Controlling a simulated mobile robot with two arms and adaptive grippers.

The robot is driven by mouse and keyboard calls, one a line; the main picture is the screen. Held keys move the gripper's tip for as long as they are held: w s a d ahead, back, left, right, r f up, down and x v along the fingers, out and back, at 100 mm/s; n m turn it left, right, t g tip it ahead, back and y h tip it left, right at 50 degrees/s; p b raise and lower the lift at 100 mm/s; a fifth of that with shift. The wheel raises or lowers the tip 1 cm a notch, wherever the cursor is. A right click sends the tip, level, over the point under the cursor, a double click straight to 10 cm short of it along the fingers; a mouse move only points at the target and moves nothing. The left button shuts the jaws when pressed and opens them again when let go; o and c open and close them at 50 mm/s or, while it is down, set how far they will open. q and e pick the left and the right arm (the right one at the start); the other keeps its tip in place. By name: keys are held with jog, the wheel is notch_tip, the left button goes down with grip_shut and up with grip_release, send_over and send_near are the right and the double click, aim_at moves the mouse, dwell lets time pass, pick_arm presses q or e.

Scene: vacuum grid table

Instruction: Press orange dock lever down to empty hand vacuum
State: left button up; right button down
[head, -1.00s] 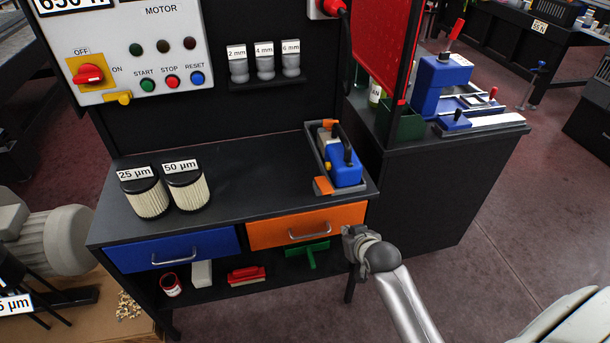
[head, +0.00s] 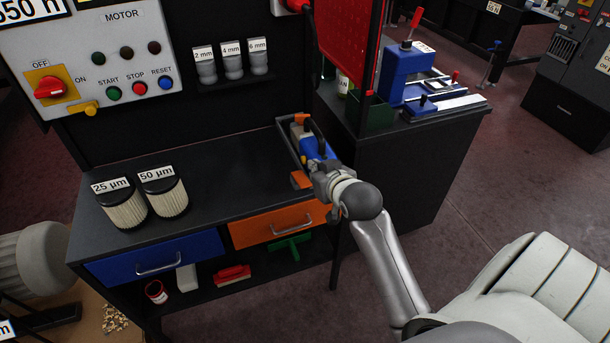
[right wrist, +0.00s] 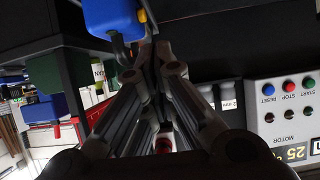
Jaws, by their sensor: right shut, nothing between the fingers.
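The blue hand vacuum (head: 311,146) lies in its black dock (head: 287,152) at the right end of the bench top. One orange part (head: 301,119) shows at the dock's back end and another orange part (head: 300,180) at its front left corner; I cannot tell for sure which is the lever. My right gripper (head: 322,172) is over the front of the vacuum, just right of the front orange part, and hides the vacuum's front. In the right wrist view the gripper (right wrist: 152,55) is shut and empty, close to the blue vacuum body (right wrist: 108,14). My left gripper is out of view.
Two filters (head: 163,192) stand on the bench's left side. The bench top between them and the dock is clear. A red panel (head: 340,40) rises behind the dock's right side. The orange drawer (head: 275,224) is shut below.

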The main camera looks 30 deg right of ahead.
send_over(305, 184)
notch_tip(305, 184, down, 4)
jog(key=shift+w+f+p, duration=0.1)
jog(key=shift+p, duration=0.35)
notch_tip(305, 184, down, 3)
jog(key=shift+f+p, duration=0.1)
jog(key=shift+p, duration=0.2)
jog(key=shift+s+f, duration=0.3)
jog(key=shift+f, duration=0.2)
